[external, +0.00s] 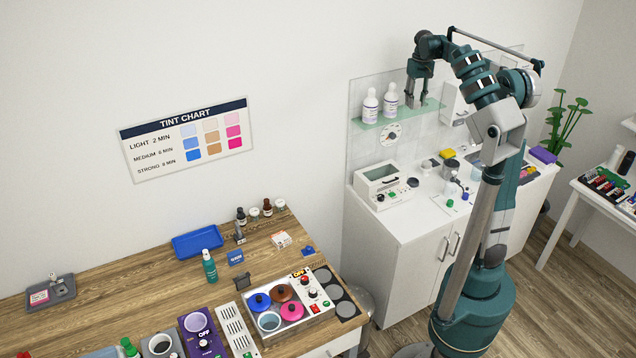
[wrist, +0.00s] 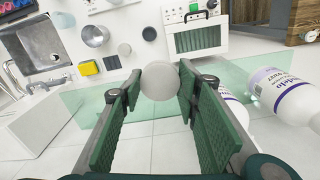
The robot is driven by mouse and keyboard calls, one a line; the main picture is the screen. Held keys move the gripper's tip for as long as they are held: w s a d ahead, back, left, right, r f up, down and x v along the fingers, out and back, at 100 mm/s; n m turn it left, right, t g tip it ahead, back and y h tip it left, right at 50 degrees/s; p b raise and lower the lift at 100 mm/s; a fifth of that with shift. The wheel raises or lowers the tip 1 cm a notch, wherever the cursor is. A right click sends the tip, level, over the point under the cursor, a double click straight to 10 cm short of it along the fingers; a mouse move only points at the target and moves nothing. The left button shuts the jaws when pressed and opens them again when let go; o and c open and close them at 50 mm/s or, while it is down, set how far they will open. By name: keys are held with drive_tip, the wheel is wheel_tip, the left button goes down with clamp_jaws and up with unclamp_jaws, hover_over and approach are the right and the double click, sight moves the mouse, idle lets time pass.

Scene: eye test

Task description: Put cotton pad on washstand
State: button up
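My gripper (external: 418,98) is high over the back of the washstand (external: 400,215), at the glass shelf. In the wrist view, its fingertips (wrist: 160,83) meet both sides of a round, pale grey-white disc, which looks like the cotton pad (wrist: 160,80). The disc appears held between them, its flat face toward the camera. I cannot make it out in the external view. The washstand is a white cabinet with a white counter; its top (wrist: 105,20) shows beyond the fingertips in the wrist view, with a metal sink (wrist: 28,48) at the left.
The glass shelf (external: 400,117) holds two white bottles (external: 370,106), close to my gripper; one bottle (wrist: 290,98) shows right in the wrist view. A white sterilizer box (external: 384,184), a metal cup (wrist: 95,36), a yellow-and-black sponge (wrist: 88,68) and small items crowd the counter, with bare patches between.

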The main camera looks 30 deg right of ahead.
drive_tip(key=w+a+r+n+p, duration=0.15)
drive_tip(key=a+n, duration=0.25)
drive_tip(key=a, duration=2)
drive_tip(key=a+f+n, duration=0.3)
drive_tip(key=a+f, duration=0.2)
drive_tip(key=a, duration=0.6)
drive_tip(key=s+a+f+n+p, duration=0.15)
drive_tip(key=a+f, duration=0.35)
drive_tip(key=a, duration=0.6)
drive_tip(key=w+a+f+n+b, duration=0.1)
drive_tip(key=a+f+n, duration=0.3)
drive_tip(key=a, duration=0.7)
drive_tip(key=s+a+f+n, duration=0.2)
drive_tip(key=s+a+f, duration=0.4)
drive_tip(key=a, duration=0.4)
drive_tip(key=s+a+f+n, duration=0.3)
drive_tip(key=s+a+f, duration=0.4)
drive_tip(key=a, duration=0.3)
drive_tip(key=s+a+f+n, duration=0.2)
drive_tip(key=s+a+f, duration=0.5)
drive_tip(key=a, duration=0.4)
drive_tip(key=shift+s+f+p, duration=0.2)
drive_tip(key=shift+f+p, duration=0.15)
drive_tip(key=shift+f, duration=0.5)
drive_tip(key=shift+a, duration=0.1)
drive_tip(key=shift+f, duration=2.5)
